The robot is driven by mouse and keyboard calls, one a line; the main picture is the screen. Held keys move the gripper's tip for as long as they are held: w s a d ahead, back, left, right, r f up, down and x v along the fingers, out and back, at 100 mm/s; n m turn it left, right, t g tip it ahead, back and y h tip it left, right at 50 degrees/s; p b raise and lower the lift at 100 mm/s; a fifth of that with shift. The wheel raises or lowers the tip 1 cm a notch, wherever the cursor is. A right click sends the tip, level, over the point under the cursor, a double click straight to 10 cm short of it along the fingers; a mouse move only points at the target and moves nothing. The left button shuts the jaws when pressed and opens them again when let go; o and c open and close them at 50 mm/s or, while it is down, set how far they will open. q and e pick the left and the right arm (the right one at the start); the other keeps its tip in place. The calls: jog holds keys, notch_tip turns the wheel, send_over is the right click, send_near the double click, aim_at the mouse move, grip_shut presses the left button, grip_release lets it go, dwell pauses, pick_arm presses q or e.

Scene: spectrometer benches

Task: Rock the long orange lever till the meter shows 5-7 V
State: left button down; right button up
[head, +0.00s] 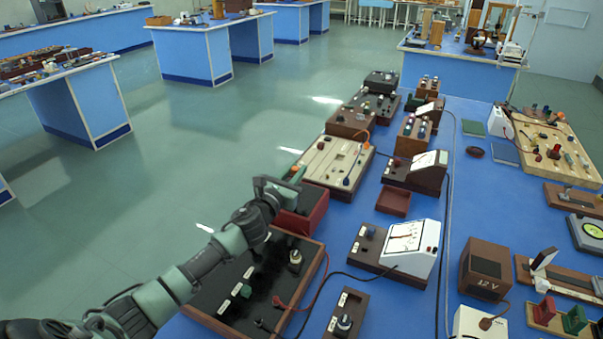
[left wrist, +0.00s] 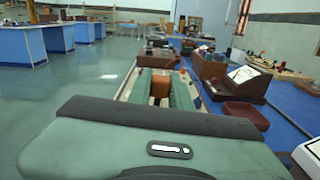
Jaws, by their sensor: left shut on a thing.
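My left gripper (head: 294,177) reaches in from the left, over the dark red box (head: 304,211) beside the beige board (head: 337,163). In the left wrist view its two green fingers (left wrist: 159,91) are closed on an orange-brown block (left wrist: 160,83), which looks like the end of the orange lever. A small bit of orange shows at the fingertips in the head view; the rest of the lever is hidden. Two white-faced meters stand to the right, a nearer one (head: 408,237) and a farther one (head: 427,160). Their readings are too small to tell. My right gripper is not in view.
A black panel in a wooden frame (head: 222,313) lies under my left arm. A small red tray (head: 393,201) sits between the meters. A brown 12 V box (head: 487,268) stands at the right. Cables cross the blue bench; its middle strip is fairly clear.

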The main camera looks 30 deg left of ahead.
pick_arm(q)
jog(key=shift+a+f+n, duration=0.1)
jog(key=shift+a+n, duration=0.55)
jog(key=shift+n, duration=0.15)
jog(key=shift+s, duration=0.1)
jog(key=c, duration=1.3)
grip_release()
jog(key=shift+s, duration=0.1)
jog(key=s, duration=0.3)
jog(key=s+b, duration=0.1)
jog(key=s, duration=0.3)
jog(key=shift+s+d, duration=0.2)
jog(key=shift+s, duration=0.1)
